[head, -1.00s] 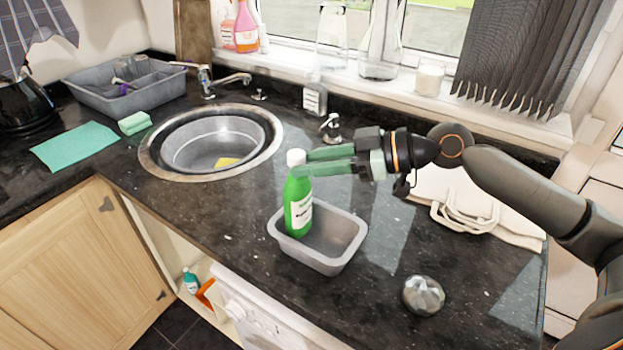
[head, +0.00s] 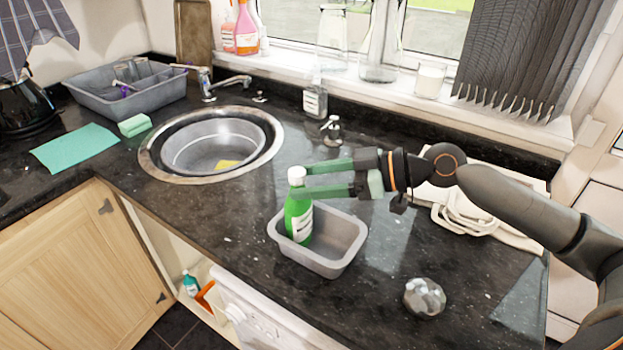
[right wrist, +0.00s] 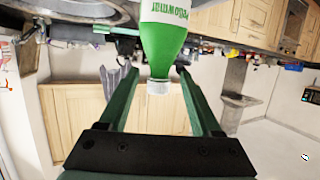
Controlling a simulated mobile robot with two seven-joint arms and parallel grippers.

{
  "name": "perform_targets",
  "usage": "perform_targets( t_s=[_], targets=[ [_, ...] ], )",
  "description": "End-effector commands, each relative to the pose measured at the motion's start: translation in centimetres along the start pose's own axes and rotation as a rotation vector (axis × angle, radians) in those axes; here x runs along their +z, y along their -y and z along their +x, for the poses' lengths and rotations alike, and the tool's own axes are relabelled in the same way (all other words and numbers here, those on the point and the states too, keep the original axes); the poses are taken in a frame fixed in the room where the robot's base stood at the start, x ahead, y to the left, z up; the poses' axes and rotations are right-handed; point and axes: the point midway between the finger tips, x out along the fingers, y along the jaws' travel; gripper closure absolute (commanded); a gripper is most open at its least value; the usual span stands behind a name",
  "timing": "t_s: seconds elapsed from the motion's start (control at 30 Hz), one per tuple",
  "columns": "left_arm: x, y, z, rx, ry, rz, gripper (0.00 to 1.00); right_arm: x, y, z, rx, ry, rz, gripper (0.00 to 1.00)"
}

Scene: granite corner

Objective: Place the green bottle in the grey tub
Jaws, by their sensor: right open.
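The green bottle (head: 298,212) with a white cap and white label stands nearly upright inside the grey tub (head: 338,258), at the tub's left end. My right gripper (head: 307,182) is open, its green fingers at the height of the bottle's cap and neck. In the right wrist view the bottle (right wrist: 162,48) appears upside down, its cap between the two spread fingers (right wrist: 155,90), with a gap showing on each side. The bottle's base is hidden by the tub's near wall. My left gripper is not in view.
A round sink (head: 212,145) lies left of the tub. A faceted grey ball (head: 424,297) sits to the right near the counter's front edge. A soap dispenser (head: 331,131) and a clear bottle (head: 315,101) stand behind. A white cloth (head: 500,222) lies under my right arm.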

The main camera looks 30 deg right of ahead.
Motion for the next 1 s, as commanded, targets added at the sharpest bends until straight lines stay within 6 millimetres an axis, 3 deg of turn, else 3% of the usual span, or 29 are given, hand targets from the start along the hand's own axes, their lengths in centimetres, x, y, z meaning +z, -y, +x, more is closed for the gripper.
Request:
perform_targets(
  t_s=[0.33,1.0],
  targets=[
    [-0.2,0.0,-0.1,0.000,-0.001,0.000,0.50,-0.1,-0.1,-0.4,0.002,0.002,0.001,0.35],
    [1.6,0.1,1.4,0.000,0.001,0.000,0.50,-0.1,0.0,-5.9,0.000,0.002,0.002,0.35]
  ],
)
